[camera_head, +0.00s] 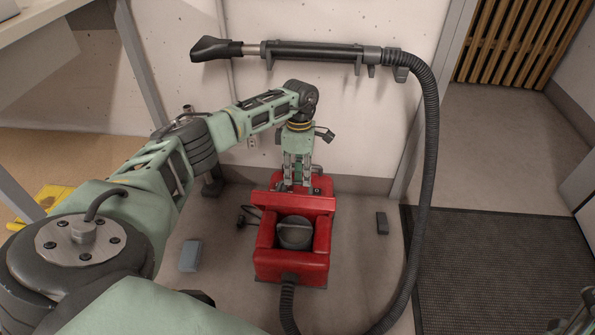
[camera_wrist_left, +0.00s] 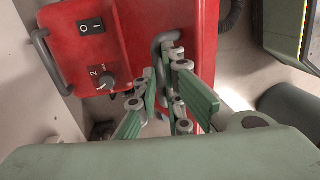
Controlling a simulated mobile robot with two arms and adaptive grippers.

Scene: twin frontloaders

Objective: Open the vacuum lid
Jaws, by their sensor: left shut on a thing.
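The red vacuum (camera_head: 264,266) stands on the floor below the wall. Its lid (camera_head: 300,203) is raised as a red panel at the back of the body, and the round dark grey part (camera_head: 294,233) inside shows. My left gripper (camera_head: 297,184) reaches down behind the raised lid. In the left wrist view, the left gripper (camera_wrist_left: 165,100) is shut on the grey lid handle (camera_wrist_left: 160,42), a bent bar beside the red lid panel (camera_wrist_left: 202,40). A small green part of my right arm shows at the lower right edge of the head view; its jaws cannot be made out.
A dark hose (camera_head: 431,150) loops from the wand (camera_head: 310,51) on the wall down to the vacuum's front. A grey block (camera_head: 191,255) lies left, a dark block (camera_head: 382,223) right. A dark mat (camera_head: 490,270) covers the right floor.

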